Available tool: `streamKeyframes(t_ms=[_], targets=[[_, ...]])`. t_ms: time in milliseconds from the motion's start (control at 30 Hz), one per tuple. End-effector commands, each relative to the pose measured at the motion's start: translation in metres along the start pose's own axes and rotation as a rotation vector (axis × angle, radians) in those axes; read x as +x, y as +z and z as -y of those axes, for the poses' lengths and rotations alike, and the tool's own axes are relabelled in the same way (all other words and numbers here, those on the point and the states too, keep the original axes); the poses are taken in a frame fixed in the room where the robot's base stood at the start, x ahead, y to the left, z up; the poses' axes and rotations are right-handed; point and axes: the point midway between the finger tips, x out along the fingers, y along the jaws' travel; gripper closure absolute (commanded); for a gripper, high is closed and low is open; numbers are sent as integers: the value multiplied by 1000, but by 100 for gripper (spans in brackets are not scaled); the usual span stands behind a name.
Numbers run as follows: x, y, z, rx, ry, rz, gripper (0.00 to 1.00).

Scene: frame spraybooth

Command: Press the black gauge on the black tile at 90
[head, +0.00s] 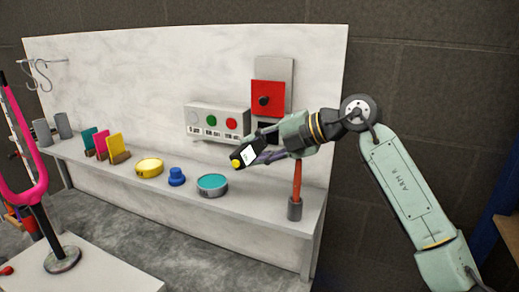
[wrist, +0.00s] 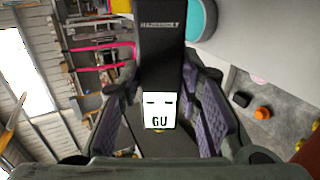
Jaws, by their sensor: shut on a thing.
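My gripper (head: 262,150) is shut on the black gauge (head: 243,157) and holds it in the air above the bench, in front of the button box. The gauge has a white display face and a yellow round part at its free end. In the wrist view the gauge (wrist: 158,50) lies between my purple-padded fingers (wrist: 160,105), its white screen reading "GU" with dashes above. Nothing is seen touching its free end. I cannot make out a black tile in either view.
The bench (head: 250,205) carries a teal-topped tin (head: 212,186), blue knob (head: 176,177), yellow tin (head: 149,167), coloured cards (head: 116,146) and a red-handled tool in a cup (head: 295,208). A button box (head: 217,121) and red switch (head: 267,97) are behind. A pink fork frame (head: 35,175) stands left.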

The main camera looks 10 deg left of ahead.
Motion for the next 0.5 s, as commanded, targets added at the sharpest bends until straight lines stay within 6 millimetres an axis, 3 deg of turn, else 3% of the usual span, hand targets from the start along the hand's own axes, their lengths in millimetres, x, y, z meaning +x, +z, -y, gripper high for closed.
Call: streamKeyframes(t_ms=[500], targets=[[0, -42, 1, -3, 1, 1, 100]])
